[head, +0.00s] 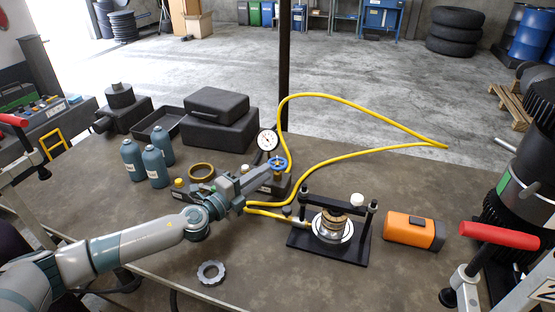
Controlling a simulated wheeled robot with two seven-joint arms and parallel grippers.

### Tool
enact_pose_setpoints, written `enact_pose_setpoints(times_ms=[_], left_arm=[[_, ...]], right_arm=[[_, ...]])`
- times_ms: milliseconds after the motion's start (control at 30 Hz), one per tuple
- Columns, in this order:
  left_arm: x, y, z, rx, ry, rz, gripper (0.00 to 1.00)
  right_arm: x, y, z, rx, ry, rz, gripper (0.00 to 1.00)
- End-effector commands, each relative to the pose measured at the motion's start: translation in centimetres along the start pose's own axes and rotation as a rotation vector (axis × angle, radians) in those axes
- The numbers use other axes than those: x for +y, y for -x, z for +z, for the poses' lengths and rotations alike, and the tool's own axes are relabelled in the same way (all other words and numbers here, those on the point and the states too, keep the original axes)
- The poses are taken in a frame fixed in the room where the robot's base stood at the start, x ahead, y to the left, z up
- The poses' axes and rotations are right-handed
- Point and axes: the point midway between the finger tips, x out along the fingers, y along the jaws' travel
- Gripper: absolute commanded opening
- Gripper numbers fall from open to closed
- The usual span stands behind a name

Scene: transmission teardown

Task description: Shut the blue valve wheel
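The blue valve wheel (278,163) sits on a small dark valve block behind the middle of the workbench, just below a round white-faced pressure gauge (267,140). My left gripper (262,176) reaches in from the left, its grey fingers pointing up and right. The fingertips are just left of and below the wheel in the picture. I cannot tell whether they touch it, and the spread of the fingers is too small to read. The gripper hides part of the valve block. My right gripper is not in view.
A yellow hose (350,152) loops right from the valve. Blue-grey bottles (157,168), black cases (215,135) and a brass ring (201,171) stand left. A grey ring (211,272) lies in front.

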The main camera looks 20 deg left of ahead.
Motion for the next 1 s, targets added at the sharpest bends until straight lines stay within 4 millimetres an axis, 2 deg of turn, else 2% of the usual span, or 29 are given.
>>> enact_pose_setpoints(times_ms=[200, 400, 600, 867, 933, 967, 1000], left_arm=[[-0.3, -3.9, -0.1, 0.0, 0.0, -0.002, 0.18], [-0.1, -6.2, 0.0, 0.0, -0.001, -0.001, 0.18], [0.0, -7.1, 0.0, 0.001, 0.0, 0.0, 0.18], [0.0, -7.2, 0.0, 0.001, 0.0, 0.0, 0.18], [0.0, -7.1, 0.0, 0.001, 0.0, 0.0, 0.04], [0.0, -7.1, 0.0, 0.001, 0.0, 0.0, 0.0], [0.0, -7.1, 0.0, 0.001, 0.0, 0.0, 0.0]], right_arm=[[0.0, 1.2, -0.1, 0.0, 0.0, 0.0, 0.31], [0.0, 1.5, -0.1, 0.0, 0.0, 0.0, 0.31], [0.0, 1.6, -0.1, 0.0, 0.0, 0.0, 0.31], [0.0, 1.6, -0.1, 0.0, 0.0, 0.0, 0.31], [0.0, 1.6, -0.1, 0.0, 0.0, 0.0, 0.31], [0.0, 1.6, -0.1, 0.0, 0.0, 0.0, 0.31], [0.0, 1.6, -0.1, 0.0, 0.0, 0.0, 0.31]])
